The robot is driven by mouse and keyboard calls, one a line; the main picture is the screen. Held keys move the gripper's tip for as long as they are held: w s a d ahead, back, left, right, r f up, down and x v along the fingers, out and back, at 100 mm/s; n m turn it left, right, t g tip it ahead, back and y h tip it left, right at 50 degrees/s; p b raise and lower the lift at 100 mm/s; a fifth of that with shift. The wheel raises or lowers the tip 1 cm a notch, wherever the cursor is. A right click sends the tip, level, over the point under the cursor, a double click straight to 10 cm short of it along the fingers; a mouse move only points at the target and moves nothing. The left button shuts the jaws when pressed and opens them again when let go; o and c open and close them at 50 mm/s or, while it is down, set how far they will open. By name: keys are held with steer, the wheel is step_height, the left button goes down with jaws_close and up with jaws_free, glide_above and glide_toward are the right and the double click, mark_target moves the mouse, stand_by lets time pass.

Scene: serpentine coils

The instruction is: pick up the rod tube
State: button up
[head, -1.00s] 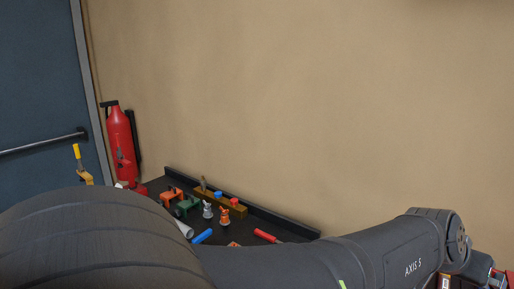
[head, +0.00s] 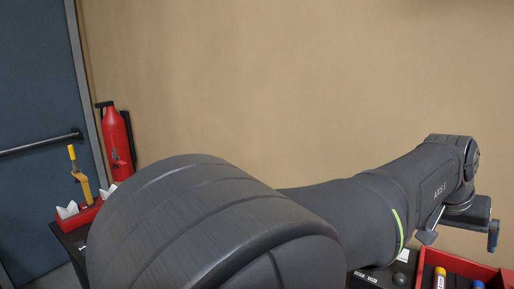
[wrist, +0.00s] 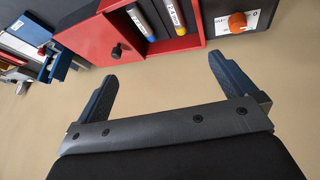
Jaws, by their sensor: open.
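A red open-topped box (head: 455,262) at the lower right of the head view holds a yellow-topped tube (head: 439,279) and a blue-topped tube (head: 477,284). I cannot tell for sure which one is the rod tube. My gripper (wrist: 162,68) is open and empty, its fingers spread apart below the box in the wrist picture. In the head view my gripper (head: 461,237) hangs above and behind the box.
A black unit with an orange-red knob (wrist: 237,22) adjoins the box. Blue and grey items (wrist: 50,62) stand at the wrist view's left. A red tray (head: 88,214) and a fire extinguisher (head: 117,140) are at the left. A tan wall (head: 300,90) rises behind. My arm hides the middle table.

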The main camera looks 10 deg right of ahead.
steer(key=c, duration=1)
steer(key=shift+c, duration=0.2)
steer(key=n+t+y, duration=0.1)
steer(key=t+y, duration=0.1)
steer(key=y, duration=0.1)
glide_toward(441, 283)
steer(key=x, duration=0.3)
steer(key=shift+w+f, duration=0.25)
steer(key=shift+x, duration=2.95)
